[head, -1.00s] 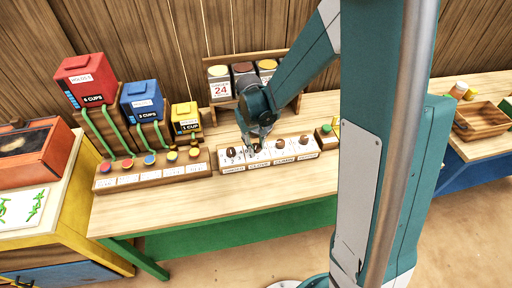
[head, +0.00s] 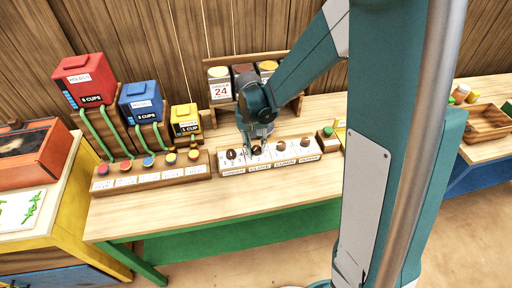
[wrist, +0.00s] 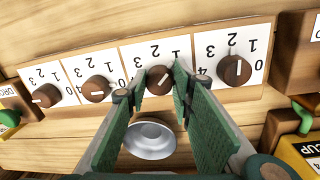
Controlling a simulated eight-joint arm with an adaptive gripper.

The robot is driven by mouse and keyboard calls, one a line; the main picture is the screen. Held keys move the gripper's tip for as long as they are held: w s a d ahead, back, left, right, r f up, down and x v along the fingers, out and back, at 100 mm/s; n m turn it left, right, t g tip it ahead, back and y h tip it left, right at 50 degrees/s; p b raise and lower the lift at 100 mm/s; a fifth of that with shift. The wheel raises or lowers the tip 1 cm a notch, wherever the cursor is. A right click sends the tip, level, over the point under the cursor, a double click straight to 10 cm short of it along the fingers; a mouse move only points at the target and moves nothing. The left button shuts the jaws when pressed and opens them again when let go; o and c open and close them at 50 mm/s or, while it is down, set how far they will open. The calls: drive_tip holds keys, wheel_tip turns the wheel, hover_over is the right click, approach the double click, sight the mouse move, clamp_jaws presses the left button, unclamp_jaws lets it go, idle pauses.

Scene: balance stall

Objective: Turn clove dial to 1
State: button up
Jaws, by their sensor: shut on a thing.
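The clove dial (head: 258,150) is a brown knob, second from the left on the white numbered panel (head: 226,170) in the head view. In the wrist view, with the panel reversed, the clove dial (wrist: 160,80) shows between my fingertips. Its pale line slants up and right, roughly towards the 1; I cannot tell which end is the pointer. My gripper (head: 249,148) reaches down from above and is shut on the clove dial, as the wrist view (wrist: 158,85) also shows. The fingers hide part of the clove scale, including its 4.
Other brown dials stand close on both sides: one (wrist: 235,69) and another (wrist: 96,89) in the wrist view. Red, blue and yellow (head: 185,119) dispensers stand left. Bare table (head: 190,210) lies in front.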

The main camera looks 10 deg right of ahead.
sight(254, 149)
drive_tip(key=o, duration=0.9)
drive_tip(key=shift+r, duration=0.1)
drive_tip(key=shift+w+a+r, duration=0.1)
drive_tip(key=shift+a+r, duration=0.05)
drive_tip(key=shift+r, duration=1.8)
drive_tip(key=shift+s+a+r, duration=0.1)
drive_tip(key=shift+a+r, duration=0.1)
drive_tip(key=shift+r, duration=1.8)
drive_tip(key=shift+w+a+r, duration=0.1)
drive_tip(key=shift+a+r, duration=0.05)
drive_tip(key=shift+r, duration=1.8)
